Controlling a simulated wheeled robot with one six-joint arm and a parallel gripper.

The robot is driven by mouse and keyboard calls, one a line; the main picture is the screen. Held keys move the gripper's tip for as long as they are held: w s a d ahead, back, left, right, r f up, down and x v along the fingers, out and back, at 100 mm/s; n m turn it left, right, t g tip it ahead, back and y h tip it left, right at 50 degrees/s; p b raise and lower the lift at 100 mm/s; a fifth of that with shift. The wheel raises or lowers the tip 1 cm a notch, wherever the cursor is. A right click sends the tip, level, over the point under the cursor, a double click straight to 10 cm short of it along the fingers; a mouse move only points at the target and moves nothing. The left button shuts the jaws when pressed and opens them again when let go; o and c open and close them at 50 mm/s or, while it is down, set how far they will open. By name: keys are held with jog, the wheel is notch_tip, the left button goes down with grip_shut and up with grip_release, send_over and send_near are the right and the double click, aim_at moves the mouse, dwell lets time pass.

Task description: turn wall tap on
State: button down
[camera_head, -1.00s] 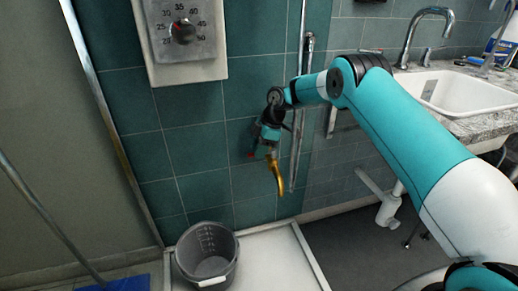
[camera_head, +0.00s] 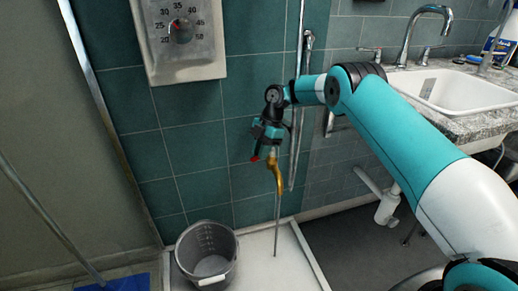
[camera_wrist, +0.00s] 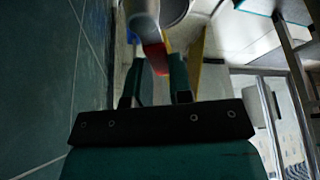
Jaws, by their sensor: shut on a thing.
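The brass wall tap (camera_head: 279,181) stands out from the green tiled wall, its spout bent downward. A thin pale stream of water (camera_head: 277,226) runs straight down from the spout to the white shower tray. My gripper (camera_head: 263,146) is at the top of the tap, shut on its red handle (camera_head: 255,158), which it partly hides. In the wrist view the red handle (camera_wrist: 155,56) sits between the fingers of my gripper (camera_wrist: 158,82). The tap body is mostly hidden there.
A grey bucket (camera_head: 207,256) stands on the white shower tray (camera_head: 258,265), left of the stream. A dial plate (camera_head: 180,35) is on the wall above. A metal riser pipe (camera_head: 296,150) runs just right of the tap. A sink (camera_head: 465,92) is at the right.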

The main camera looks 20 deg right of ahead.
jog(key=shift+s+d+r+n+g+h+p, duration=0.1)
jog(key=shift+s+d+n+g+h+p, duration=0.3)
jog(key=shift+n, duration=0.8)
jog(key=shift+s+d+f+n+g+h+p, duration=0.1)
jog(key=shift+s+d+n+g+h+p, duration=0.25)
jog(key=shift+n, duration=0.85)
jog(key=shift+s+d+r+n+g+h+p, duration=0.15)
jog(key=shift+s+d+n+g+p, duration=0.25)
jog(key=shift+n, duration=0.8)
jog(key=shift+s, duration=0.1)
jog(key=c, duration=1)
grip_release()
notch_tip(320, 180, up, 20)
jog(key=p, duration=1.9)
